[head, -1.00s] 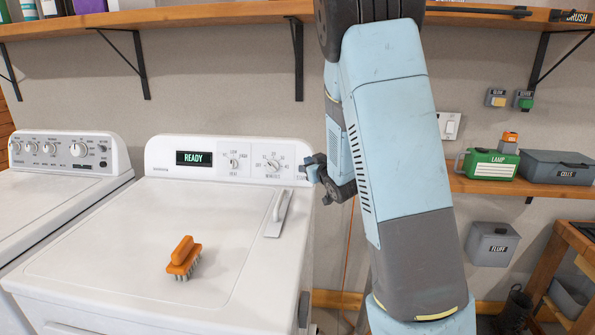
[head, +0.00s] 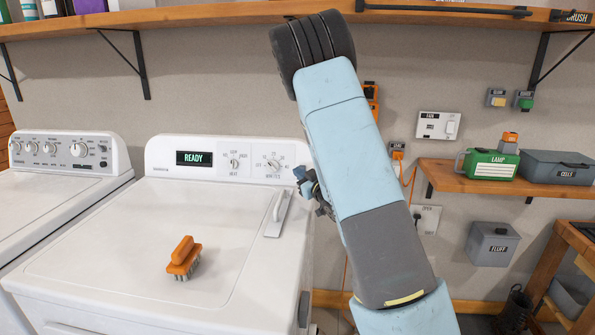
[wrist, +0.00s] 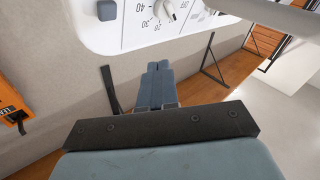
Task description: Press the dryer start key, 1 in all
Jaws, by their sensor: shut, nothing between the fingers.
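The white dryer (head: 110,235) stands in the middle of the head view, and its display (head: 194,158) reads READY. A dark grey-blue square key (wrist: 106,10) sits on the white panel at the top of the wrist view, beside the dial (wrist: 165,8). No label shows on it there, and in the head view my arm and gripper cover that end of the panel. My gripper (head: 301,176) is shut and empty at the panel's right end. In the wrist view its closed fingertips (wrist: 159,65) appear below the panel's edge, off to the side of the key; contact cannot be told.
An orange brush (head: 184,256) and a grey plate with a handle (head: 276,215) lie on the dryer top. A white washer (head: 60,190) stands to the left. A long shelf (head: 200,17) runs above. A small shelf (head: 450,180) with boxes is at right.

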